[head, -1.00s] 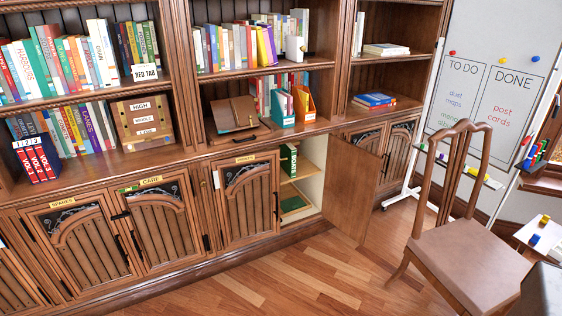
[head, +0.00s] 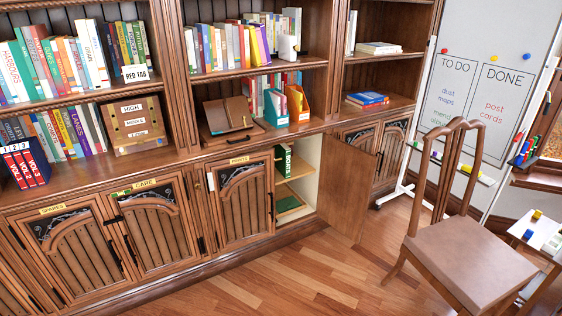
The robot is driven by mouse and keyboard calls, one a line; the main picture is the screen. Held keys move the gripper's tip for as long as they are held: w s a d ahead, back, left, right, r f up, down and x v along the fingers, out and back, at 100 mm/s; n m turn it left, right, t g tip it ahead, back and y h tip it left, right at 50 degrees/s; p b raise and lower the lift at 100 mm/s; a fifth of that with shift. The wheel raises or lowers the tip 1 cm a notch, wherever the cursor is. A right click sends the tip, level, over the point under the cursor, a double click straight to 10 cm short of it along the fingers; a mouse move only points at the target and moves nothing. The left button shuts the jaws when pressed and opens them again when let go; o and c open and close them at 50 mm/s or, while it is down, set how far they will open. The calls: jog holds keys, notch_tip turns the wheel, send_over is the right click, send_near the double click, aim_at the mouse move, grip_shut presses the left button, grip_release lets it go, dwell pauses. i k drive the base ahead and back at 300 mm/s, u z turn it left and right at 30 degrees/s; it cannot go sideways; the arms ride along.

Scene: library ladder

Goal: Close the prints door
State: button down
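A plain brown cabinet door (head: 349,191) stands open in the head view, swung out toward the room from the right side of a lower compartment. Its flat face shows; I can read no label on it. The open compartment (head: 310,180) has a cream inside wall, a shelf and green items on its levels. Left of the opening is a shut panelled door (head: 243,205) under a small yellow label (head: 239,160) that seems to read "prints". I cannot tell whether that label covers both doors. My gripper is not in view.
A wooden chair (head: 470,262) stands right of the open door, with floor between them. A whiteboard (head: 480,90) on a white stand is behind it. A small white table (head: 540,232) is at the right edge. The wooden floor (head: 265,280) in front is clear.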

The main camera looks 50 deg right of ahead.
aim_at(241, 189)
jog(key=u, duration=0.05)
jog(key=i, duration=1)
jog(key=z, duration=0.05)
